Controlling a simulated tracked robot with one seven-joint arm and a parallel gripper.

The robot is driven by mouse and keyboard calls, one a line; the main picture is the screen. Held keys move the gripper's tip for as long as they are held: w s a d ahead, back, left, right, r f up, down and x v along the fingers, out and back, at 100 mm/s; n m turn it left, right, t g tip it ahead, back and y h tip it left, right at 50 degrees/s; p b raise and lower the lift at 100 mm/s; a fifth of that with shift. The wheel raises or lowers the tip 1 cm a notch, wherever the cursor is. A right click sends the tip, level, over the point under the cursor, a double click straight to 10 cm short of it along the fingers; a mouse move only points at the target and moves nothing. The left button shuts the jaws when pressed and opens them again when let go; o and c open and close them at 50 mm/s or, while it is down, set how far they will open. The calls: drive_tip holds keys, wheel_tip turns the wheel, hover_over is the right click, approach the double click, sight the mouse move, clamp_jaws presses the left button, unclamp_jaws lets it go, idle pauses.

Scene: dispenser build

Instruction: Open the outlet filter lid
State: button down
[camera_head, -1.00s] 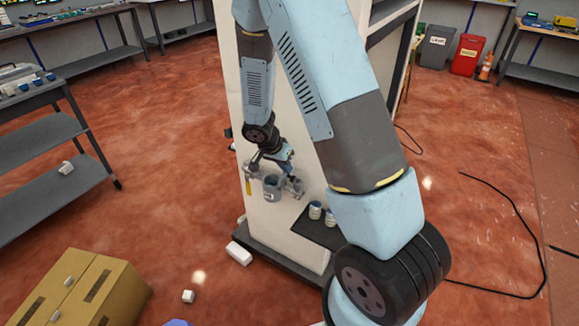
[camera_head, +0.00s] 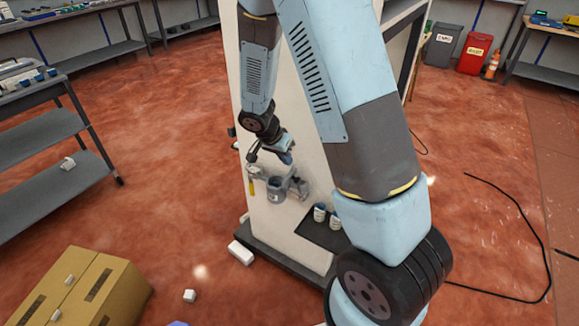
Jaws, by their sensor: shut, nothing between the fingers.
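A small grey-blue canister (camera_head: 276,190) with a pale label, likely the outlet filter, is mounted low on the front of the tall white dispenser cabinet (camera_head: 303,165). Its dark top shows, but it is too small to tell whether a lid is open or shut. Grey fittings (camera_head: 298,187) sit to its right, and a yellow handle-like piece (camera_head: 252,187) hangs to its left.
A cardboard box (camera_head: 80,290) is at front left. A grey shelf unit (camera_head: 55,135) stands left. A black cable (camera_head: 545,240) lies right.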

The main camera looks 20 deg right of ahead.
drive_tip(key=s+d+r+n+y, duration=0.1)
drive_tip(key=s+r, duration=0.3)
drive_tip(key=r, duration=0.4)
drive_tip(key=s+r+n+t+y, duration=0.15)
drive_tip(key=s+r, duration=0.25)
drive_tip(key=r, duration=0.4)
drive_tip(key=s+d+r+n, duration=0.15)
drive_tip(key=s+r, duration=0.25)
drive_tip(key=r, duration=0.4)
drive_tip(key=s+r+n+t+y, duration=0.2)
drive_tip(key=s+r+n, duration=0.4)
drive_tip(key=s+r, duration=0.3)
drive_tip(key=shift+s+d+t, duration=0.2)
drive_tip(key=shift+s+t, duration=0.25)
drive_tip(key=shift+s, duration=1.55)
